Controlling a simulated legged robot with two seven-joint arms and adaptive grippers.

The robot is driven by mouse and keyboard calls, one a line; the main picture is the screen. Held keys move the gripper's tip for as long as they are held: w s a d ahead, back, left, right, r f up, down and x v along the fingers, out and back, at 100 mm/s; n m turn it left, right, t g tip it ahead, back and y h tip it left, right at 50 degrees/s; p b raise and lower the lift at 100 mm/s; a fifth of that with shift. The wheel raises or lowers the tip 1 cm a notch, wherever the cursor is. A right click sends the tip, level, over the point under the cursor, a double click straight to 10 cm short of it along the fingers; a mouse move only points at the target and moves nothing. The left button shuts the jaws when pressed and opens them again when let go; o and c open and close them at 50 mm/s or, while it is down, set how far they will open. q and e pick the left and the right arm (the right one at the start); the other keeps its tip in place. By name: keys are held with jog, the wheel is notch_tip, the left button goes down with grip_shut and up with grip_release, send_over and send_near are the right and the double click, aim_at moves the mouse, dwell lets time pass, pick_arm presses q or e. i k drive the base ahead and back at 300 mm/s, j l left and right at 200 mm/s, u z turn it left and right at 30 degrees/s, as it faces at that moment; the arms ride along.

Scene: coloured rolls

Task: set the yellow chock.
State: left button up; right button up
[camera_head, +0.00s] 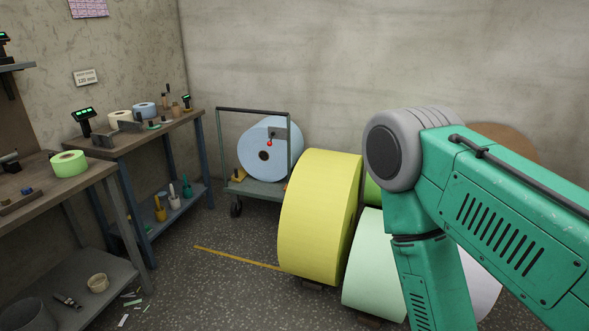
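A small yellow chock (239,175) sits on the deck of a grey-green cart (262,190), at the left side of a light blue roll (259,150). The roll stands on edge on the cart, and I cannot tell whether the chock touches it. My green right arm comes in from the right and covers much of the right side of the view. Its gripper is out of the frame. My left gripper is not in view.
A large yellow roll (318,220) and a pale green roll (373,270) stand right of the cart. Workbenches (190,122) line the left wall. A yellow line (238,258) crosses the open floor. Scraps (132,302) lie near the benches.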

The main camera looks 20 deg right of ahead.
aim_at(241, 170)
jog(key=i+j+z, duration=0.2)
jog(key=i+z, duration=0.3)
jog(key=i+j+z, duration=0.95)
